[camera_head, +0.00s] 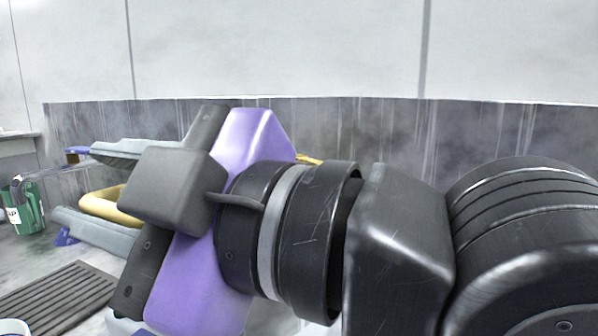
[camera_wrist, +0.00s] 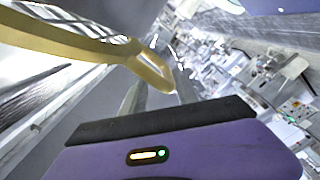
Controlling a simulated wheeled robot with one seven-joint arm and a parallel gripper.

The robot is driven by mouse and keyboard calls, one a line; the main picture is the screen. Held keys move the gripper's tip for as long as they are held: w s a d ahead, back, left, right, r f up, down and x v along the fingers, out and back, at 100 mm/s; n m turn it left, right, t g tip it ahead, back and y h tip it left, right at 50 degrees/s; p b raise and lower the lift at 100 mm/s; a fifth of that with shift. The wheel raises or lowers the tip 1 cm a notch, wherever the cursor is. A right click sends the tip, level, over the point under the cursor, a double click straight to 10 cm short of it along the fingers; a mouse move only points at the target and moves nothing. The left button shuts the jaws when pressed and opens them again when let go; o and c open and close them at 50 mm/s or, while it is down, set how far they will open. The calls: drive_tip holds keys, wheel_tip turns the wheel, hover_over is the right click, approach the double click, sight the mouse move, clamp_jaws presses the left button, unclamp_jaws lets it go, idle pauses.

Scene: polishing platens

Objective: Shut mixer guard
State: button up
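My gripper (camera_head: 78,186) reaches toward the left in the head view, with a purple body and two grey fingers set wide apart. A yellow curved bar (camera_head: 105,204), which looks like part of the mixer guard, shows between and behind the fingers. In the wrist view a yellow bar (camera_wrist: 75,42) runs from the upper left to a bent end near the middle, beyond the purple gripper body. I cannot tell whether a finger touches it. The mixer itself is mostly hidden behind my arm and gripper.
A green container (camera_head: 30,212) with a white label stands at the far left. A dark slatted mat (camera_head: 58,297) lies at the lower left. A grey splash wall (camera_head: 400,135) runs behind. The wrist view shows blurred, cluttered equipment (camera_wrist: 255,75) at the right.

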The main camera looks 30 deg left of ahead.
drive_tip(key=d, duration=0.7)
drive_tip(key=shift+w, duration=0.25)
